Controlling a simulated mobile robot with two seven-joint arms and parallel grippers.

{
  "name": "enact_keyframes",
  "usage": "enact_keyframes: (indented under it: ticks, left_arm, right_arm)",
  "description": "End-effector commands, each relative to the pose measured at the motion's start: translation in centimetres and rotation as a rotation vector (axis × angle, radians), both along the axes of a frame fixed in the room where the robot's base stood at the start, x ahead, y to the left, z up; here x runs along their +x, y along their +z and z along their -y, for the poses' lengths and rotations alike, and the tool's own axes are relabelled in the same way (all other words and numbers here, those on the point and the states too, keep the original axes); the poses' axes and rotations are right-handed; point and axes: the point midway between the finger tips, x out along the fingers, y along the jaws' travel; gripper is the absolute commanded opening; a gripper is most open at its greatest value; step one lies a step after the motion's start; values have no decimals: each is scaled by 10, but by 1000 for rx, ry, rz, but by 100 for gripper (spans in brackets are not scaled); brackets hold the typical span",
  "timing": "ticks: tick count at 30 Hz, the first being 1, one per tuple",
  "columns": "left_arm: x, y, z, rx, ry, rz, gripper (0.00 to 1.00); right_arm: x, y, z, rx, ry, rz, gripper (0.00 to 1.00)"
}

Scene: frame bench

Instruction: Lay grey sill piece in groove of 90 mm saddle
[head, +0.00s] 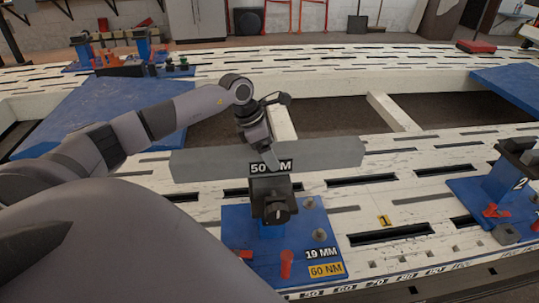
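The grey sill piece (325,159) is a long flat bar lying across the middle of the head view. My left gripper (260,150) comes down on its middle and appears shut on it; the fingertips are partly hidden. A dark stand (270,198) on a blue plate (240,235) is just in front of the bar, below a "50 MM" label (270,167). I cannot tell whether bar and stand touch. No 90 mm marking is readable. My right gripper is not in view.
Red and grey pegs and "19 MM" and "60 NM" labels (325,270) are on the near blue plate. Another blue station (500,185) marked "2" stands at right. The slotted white bench (400,200) is mostly clear between them. Open gaps lie behind the bar.

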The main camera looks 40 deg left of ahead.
Motion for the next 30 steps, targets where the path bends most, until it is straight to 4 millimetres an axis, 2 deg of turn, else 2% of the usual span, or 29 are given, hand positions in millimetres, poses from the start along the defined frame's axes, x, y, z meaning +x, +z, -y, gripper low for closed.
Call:
enact_keyframes:
  ticks: [1, 6, 7, 20, 26, 30]
  left_arm:
    - [0, 0, 0, 0, 0, 0, 61]
    - [0, 0, 0, 0, 0, 0, 6]
    - [0, 0, 0, 0, 0, 0, 0]
    - [3, 16, -1, -2, 0, 18, 0]
    - [4, 49, -1, -2, 1, 22, 0]
    - [3, 83, -1, -2, 0, 23, 0]
  right_arm:
    - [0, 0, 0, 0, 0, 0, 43]
    - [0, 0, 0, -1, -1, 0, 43]
    - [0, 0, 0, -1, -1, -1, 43]
    - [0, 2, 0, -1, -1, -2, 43]
    - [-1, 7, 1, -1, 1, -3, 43]
    - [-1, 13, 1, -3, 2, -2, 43]
